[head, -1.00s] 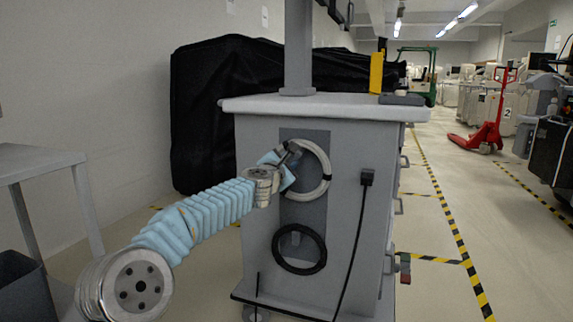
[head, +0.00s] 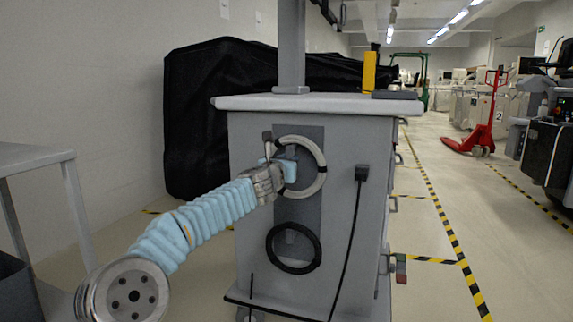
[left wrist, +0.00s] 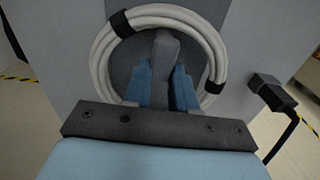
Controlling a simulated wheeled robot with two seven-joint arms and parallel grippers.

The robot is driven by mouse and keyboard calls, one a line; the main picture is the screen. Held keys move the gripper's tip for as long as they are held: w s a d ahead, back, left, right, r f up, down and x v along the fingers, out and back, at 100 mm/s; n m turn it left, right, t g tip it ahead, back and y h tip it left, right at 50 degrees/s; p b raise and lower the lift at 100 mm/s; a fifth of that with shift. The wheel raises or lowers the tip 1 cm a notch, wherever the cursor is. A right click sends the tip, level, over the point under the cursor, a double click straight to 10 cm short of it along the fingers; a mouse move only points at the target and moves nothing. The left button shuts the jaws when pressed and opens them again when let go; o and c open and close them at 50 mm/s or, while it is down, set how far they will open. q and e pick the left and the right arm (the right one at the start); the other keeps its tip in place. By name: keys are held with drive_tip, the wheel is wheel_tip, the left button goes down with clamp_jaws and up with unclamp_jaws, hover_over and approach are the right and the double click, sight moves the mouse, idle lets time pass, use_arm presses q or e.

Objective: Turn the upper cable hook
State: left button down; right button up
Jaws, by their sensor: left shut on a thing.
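The upper cable hook (left wrist: 165,62) is a dark grey piece in the middle of a coil of pale cable in the left wrist view. My left gripper (left wrist: 162,85) has its blue fingers on both sides of the hook and is shut on it. The pale cable coil (left wrist: 103,52) hangs around the hook, with dark straps on it. In the head view the coil (head: 322,163) is on the upper part of the cart's side panel, and my left gripper (head: 287,168) reaches it from the left. The gripper partly hides the hook there. My right gripper is not in view.
A black cable coil (head: 270,250) hangs on a lower hook (head: 291,236). A black plug (head: 361,173) with a hanging cord is right of the coils; it also shows in the left wrist view (left wrist: 270,90). A grey table (head: 35,158) stands at the left.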

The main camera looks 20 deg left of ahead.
use_arm(q)
drive_tip(key=shift+d+f+n, duration=0.1)
drive_tip(key=shift+f+n, duration=0.1)
drive_tip(key=shift+n, duration=0.1)
idle(0.4)
